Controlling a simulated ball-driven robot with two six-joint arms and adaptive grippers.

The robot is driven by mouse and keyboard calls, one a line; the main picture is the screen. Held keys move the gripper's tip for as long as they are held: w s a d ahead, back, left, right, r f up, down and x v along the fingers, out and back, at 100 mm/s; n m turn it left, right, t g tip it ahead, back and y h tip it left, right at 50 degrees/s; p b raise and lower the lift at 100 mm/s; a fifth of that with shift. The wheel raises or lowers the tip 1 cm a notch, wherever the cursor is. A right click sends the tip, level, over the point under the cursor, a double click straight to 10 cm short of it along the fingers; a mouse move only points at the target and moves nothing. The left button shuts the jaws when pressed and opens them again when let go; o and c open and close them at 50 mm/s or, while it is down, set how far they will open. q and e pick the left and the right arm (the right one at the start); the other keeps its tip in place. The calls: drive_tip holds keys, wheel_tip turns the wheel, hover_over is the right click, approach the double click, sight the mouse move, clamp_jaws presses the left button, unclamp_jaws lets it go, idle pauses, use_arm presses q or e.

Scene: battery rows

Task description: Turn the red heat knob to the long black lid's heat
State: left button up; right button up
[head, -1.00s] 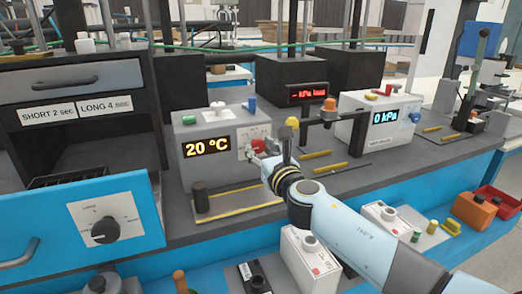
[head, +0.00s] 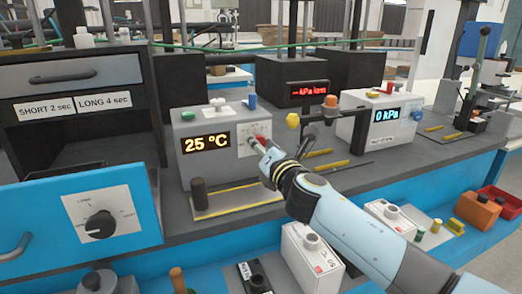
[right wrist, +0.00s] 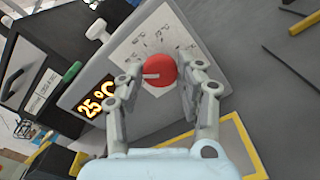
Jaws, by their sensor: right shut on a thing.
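The red heat knob (head: 260,139) is on the front of a grey box (head: 222,160), right of its display (head: 206,143), which reads 25 °C. In the right wrist view the red knob (right wrist: 160,74) has a pale pointer mark toward the left, on a white dial plate (right wrist: 158,35) with small markings I cannot read. My right gripper (right wrist: 161,78) is shut on the knob, one finger on each side; in the head view my right gripper (head: 263,145) reaches it from the lower right. I cannot make out a long black lid with certainty. My left gripper is not in view.
A blue drawer front with a black knob (head: 100,225) is at left, under SHORT 2 sec and LONG 4 sec labels (head: 75,107). A kPa box (head: 388,115) stands at right. White boxes (head: 312,262) and a black box (head: 252,277) are in front.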

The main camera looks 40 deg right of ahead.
drive_tip(key=shift+f+m+b, duration=0.2)
drive_tip(key=shift+m+b, duration=3.8)
drive_tip(key=shift+m, duration=5.5)
drive_tip(key=o, duration=1.1)
drive_tip(key=shift+r, duration=0.15)
drive_tip(key=v, duration=1.2)
drive_tip(key=shift+s, duration=0.1)
